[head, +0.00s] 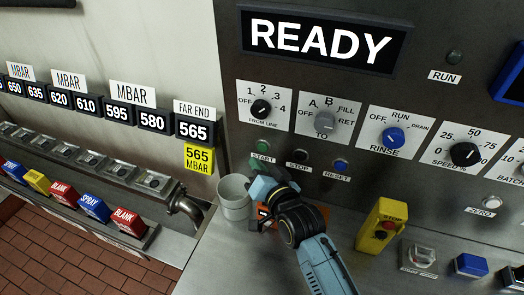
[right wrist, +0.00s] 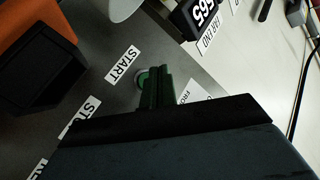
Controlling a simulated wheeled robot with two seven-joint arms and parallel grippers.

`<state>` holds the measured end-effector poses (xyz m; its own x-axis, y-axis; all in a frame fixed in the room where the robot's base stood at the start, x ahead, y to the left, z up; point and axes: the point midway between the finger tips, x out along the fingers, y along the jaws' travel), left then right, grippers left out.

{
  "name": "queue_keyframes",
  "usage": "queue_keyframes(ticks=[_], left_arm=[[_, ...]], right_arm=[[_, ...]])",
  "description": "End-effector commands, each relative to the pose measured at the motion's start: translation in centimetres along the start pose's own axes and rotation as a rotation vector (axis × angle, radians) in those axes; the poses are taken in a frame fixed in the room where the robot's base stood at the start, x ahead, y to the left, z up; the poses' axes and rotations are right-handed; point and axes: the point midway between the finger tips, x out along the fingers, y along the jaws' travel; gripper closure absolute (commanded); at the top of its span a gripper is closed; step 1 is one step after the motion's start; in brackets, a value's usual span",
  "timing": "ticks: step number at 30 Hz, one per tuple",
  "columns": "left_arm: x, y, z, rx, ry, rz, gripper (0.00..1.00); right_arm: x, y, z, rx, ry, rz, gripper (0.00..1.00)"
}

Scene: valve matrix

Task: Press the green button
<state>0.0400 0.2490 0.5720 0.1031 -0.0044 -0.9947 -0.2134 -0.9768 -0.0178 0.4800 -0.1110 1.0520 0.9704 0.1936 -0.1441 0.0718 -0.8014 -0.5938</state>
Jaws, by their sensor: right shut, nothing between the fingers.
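The green button (head: 257,160) sits on the grey panel above the START label (head: 263,173). In the right wrist view the START label (right wrist: 122,65) shows, with part of a round button rim (right wrist: 142,77) beside it, mostly behind dark green finger shapes. My right gripper (head: 266,182) is in front of the panel just below the START label, shut and empty. Its fingers (right wrist: 158,90) point toward the button in the wrist view. I cannot tell whether they touch it. My left gripper is not in view.
A grey cup (head: 234,199) stands left of the gripper. A yellow box with a red STOP button (head: 391,213) stands right of my forearm. STOP and blue RESET (head: 341,165) buttons are right of START. Rotary knobs sit above. A READY display (head: 320,42) is at the top.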

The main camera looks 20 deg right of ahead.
Motion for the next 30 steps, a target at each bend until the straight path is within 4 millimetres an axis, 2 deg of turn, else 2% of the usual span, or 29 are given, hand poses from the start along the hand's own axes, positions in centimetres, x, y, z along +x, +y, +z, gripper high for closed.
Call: queue_keyframes(ticks=[9,30], left_arm=[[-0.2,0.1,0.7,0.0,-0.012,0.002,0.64],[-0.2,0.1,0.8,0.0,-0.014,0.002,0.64]], right_arm=[[1.5,1.0,-1.1,-0.001,0.0,0.0,1.0],[1.5,1.1,-1.1,0.0,0.0,0.0,1.0]])
